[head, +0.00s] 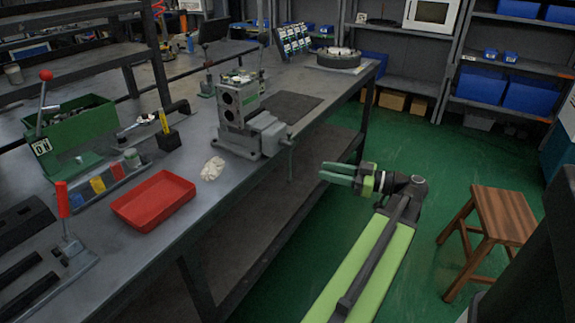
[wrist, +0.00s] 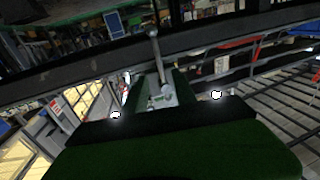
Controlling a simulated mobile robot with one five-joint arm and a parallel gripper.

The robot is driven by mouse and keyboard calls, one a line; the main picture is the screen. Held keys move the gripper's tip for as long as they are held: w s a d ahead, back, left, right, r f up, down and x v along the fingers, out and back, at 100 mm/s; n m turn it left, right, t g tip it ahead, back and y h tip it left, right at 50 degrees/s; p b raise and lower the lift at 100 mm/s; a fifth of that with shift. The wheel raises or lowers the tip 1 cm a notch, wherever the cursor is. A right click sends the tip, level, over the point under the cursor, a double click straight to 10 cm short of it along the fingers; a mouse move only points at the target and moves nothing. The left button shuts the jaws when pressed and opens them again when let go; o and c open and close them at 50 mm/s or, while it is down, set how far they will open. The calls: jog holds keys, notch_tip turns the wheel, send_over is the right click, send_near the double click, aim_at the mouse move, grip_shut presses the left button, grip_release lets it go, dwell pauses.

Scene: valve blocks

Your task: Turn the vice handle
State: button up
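The grey vice (head: 268,132) stands at the bench's front edge with a metal valve block (head: 238,100) in it. Its handle (head: 290,158) is a thin, roughly upright bar at the vice's right end, hanging past the bench edge. In the wrist view the handle (wrist: 157,55) shows as a bar with a round knob, ahead of the gap between my fingers. My gripper (head: 322,172), with green fingers, is to the right of the handle and points left at it, apart from it. It also shows in the wrist view (wrist: 157,82), its fingers spread with nothing between them.
A red tray (head: 153,200), a crumpled white cloth (head: 213,168) and a green lever tool (head: 75,135) are on the bench (head: 200,215). A wooden stool (head: 490,225) stands at the right. Green floor (head: 400,150) is free around my arm.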

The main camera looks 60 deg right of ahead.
aim_at(290, 177)
jog(key=w, duration=0.4)
jog(key=w+a, duration=0.1)
jog(key=w, duration=0.3)
jog(key=w+a, duration=0.1)
jog(key=w, duration=0.3)
jog(key=shift+w+a, duration=0.15)
grip_shut()
dwell(0.8)
